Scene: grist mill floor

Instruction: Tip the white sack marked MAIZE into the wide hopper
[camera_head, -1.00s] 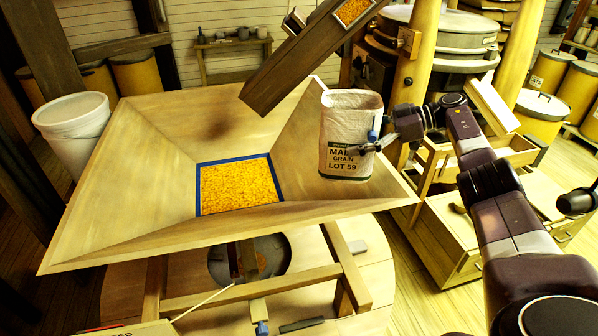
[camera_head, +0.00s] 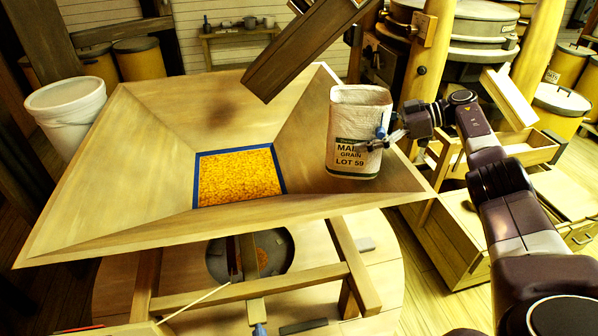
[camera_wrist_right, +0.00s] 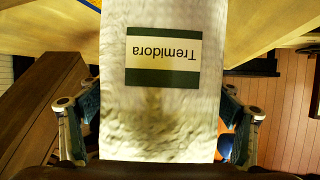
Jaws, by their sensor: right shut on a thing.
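The white sack (camera_head: 357,128) has a label that reads MAIZE in part, GRAIN and LOT 59. It stands upright over the right side of the wide wooden hopper (camera_head: 130,160), its mouth up. My right gripper (camera_head: 384,140) is shut on the sack from its right side. In the right wrist view the sack (camera_wrist_right: 160,120) fills the middle between the fingers and shows a "Tremidora" label. Yellow grain (camera_head: 238,178) shows in the blue-edged opening at the hopper's bottom. My left gripper is not in view.
A dark wooden chute (camera_head: 300,50) slopes down over the hopper's back, close to the sack's left. A white bucket (camera_head: 68,115) stands at the hopper's left. Wooden posts and a millstone casing (camera_head: 460,45) stand behind my right arm. A drawer cabinet (camera_head: 470,230) stands at the right.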

